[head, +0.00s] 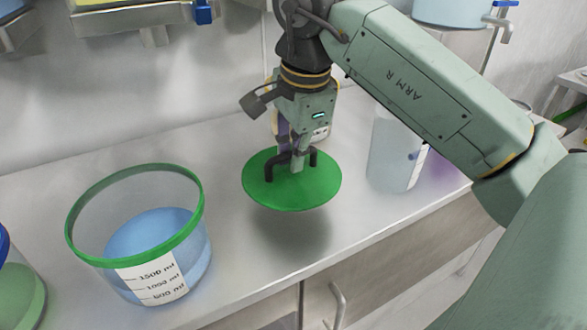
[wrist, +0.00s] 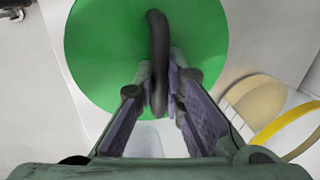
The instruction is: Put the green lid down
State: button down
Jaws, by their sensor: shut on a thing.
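The green lid (head: 262,190) is a flat round disc with a black arched handle (head: 273,165). It hangs roughly level above the counter, with a shadow below it. My gripper (head: 290,162) is shut on the handle from above. In the wrist view the lid (wrist: 100,50) fills the upper middle, and its handle (wrist: 157,45) runs between the finger pads of my gripper (wrist: 165,95). A clear container with a green rim (head: 190,225) stands open to the left of the lid, holding blue liquid.
The grey counter (head: 225,190) has bare room under and in front of the lid. A clear container (head: 392,150) stands to the right, and another jar (head: 321,128) is partly hidden behind my gripper. A container with green contents (head: 20,295) is cut off at lower left.

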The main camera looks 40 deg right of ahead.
aim_at(294, 181)
jog(key=shift+f, duration=2.9)
jog(key=shift+f, duration=0.2)
jog(key=c, duration=1.7)
grip_release()
jog(key=shift+r, duration=0.2)
jog(key=r, duration=0.4)
jog(key=s+r, duration=0.1)
jog(key=r, duration=0.3)
jog(key=s+r, duration=0.1)
jog(key=r, duration=0.3)
jog(key=shift+s+a, duration=0.1)
jog(key=shift+a, duration=0.2)
